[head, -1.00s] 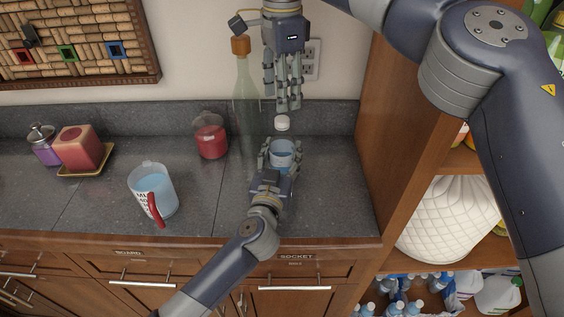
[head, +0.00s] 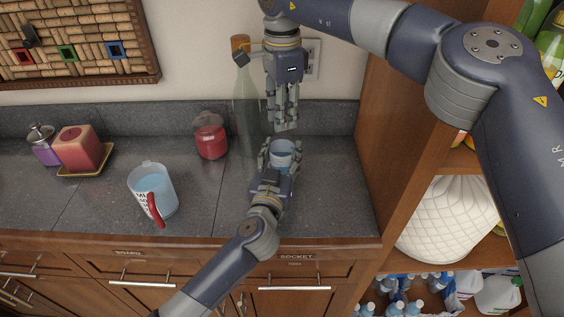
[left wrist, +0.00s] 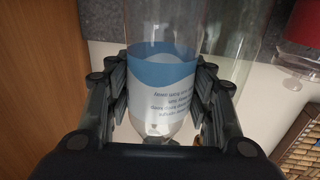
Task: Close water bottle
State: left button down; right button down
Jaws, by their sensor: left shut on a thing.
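The water bottle (head: 283,149), clear with a blue and white label, is held near the counter's back right. In the left wrist view the clear bottle (left wrist: 163,75) stands between the finger pads. My left gripper (head: 280,158) is shut on it from the front. My right gripper (head: 284,122) hangs fingers down directly above the bottle. Its fingers hide the bottle's neck and the white cap, so I cannot tell whether they grip the cap or how it sits.
A tall green glass bottle (head: 246,105) stands close on the left. A red jar (head: 210,138), a measuring jug with blue liquid (head: 153,190) and a red candle (head: 80,148) are farther left. A wooden shelf unit (head: 385,130) borders the right.

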jog(key=m, duration=0.4)
jog(key=shift+m, duration=0.3)
jog(key=m, duration=1)
jog(key=c, duration=1.3)
grip_release()
notch_tip(320, 180, up, 12)
jog(key=shift+f, duration=0.1)
